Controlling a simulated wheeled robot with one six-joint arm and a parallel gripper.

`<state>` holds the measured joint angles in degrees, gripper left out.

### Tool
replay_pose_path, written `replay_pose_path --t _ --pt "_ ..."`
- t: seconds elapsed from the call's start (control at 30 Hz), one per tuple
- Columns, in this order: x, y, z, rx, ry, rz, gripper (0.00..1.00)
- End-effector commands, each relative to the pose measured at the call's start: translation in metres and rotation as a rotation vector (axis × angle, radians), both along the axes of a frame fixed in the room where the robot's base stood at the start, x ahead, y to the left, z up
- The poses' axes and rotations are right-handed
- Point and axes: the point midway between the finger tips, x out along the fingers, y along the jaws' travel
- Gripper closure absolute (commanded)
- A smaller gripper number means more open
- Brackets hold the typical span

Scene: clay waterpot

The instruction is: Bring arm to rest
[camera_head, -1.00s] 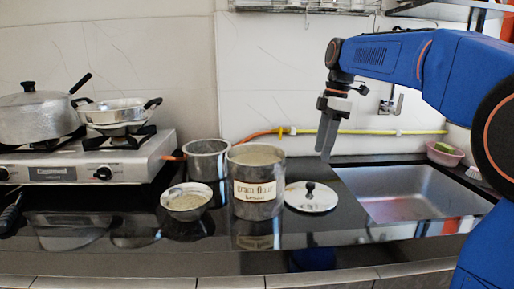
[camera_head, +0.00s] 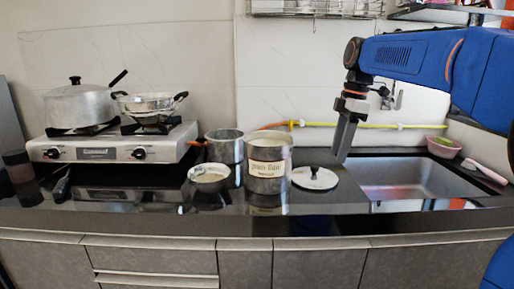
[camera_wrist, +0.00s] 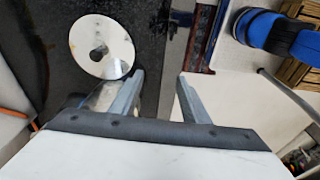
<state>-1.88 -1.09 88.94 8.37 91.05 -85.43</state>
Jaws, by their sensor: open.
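My gripper (camera_head: 344,157) hangs pointing down above the counter, between the round lid and the sink. In the wrist view its two fingers (camera_wrist: 158,95) are apart with nothing between them. The blue arm (camera_head: 425,58) reaches in from the right, bent down at the wrist. The steel lid (camera_head: 314,178) with a black knob lies flat on the black counter, left of and below the gripper. It also shows in the wrist view (camera_wrist: 101,47). The labelled canister (camera_head: 267,164) stands open, left of the lid.
A steel pot (camera_head: 224,146) and a small bowl (camera_head: 209,178) stand left of the canister. The stove (camera_head: 110,142) carries a lidded pot (camera_head: 80,104) and a pan (camera_head: 150,104). The sink (camera_head: 410,180) lies right of the lid. A pink bowl (camera_head: 441,148) stands behind it.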

Motion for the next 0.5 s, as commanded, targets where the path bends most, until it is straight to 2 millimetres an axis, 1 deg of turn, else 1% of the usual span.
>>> replay_pose_path --t 0.27,0.47,0.5 --pt "-0.024 -0.004 -0.008 -0.007 -0.011 -0.111 0.58" --pt "-0.049 -0.009 -0.017 -0.011 -0.028 -0.237 0.58" --pt "-0.057 -0.011 -0.019 -0.011 -0.032 -0.270 0.58"
